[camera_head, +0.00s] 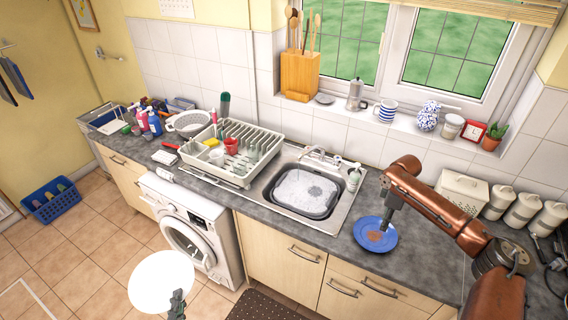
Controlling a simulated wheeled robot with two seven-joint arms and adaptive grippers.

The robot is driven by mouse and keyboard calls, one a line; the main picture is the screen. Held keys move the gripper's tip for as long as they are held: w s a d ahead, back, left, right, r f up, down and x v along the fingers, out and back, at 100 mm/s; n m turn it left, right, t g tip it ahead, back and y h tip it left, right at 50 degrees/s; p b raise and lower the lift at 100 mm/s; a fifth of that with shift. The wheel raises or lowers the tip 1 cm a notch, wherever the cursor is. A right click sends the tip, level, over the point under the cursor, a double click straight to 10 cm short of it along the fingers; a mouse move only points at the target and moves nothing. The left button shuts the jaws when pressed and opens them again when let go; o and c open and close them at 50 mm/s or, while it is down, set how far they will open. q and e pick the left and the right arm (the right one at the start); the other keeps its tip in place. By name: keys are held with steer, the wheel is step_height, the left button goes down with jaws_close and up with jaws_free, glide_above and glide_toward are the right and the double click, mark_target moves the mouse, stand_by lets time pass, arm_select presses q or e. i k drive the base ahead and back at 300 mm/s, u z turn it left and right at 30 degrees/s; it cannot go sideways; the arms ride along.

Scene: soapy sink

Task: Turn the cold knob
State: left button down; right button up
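The chrome tap (319,152) stands on the back rim of the sink, below the windowsill. Its knobs are too small to tell the cold one from the hot one. My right gripper (385,222) points down over a blue plate (362,235) on the counter, right of the sink and clear of the tap. My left gripper (177,303) is low in the picture, in front of the washing machine and far from the tap. A white disc (158,278) shows directly behind it. I cannot tell whether the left gripper touches it. Both sets of fingers are too small to read.
The sink (345,205) holds a grey basin (302,192) of soapy water. A soap bottle (354,178) stands right of the tap. A dish rack (232,150) with dishes is on the left. Canisters (523,210) stand at the far right.

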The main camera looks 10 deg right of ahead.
mark_target(335, 157)
steer(key=z, duration=0.8)
steer(key=i, duration=1.1)
steer(key=u, duration=0.65)
steer(key=i, duration=0.5)
steer(key=u, duration=0.55)
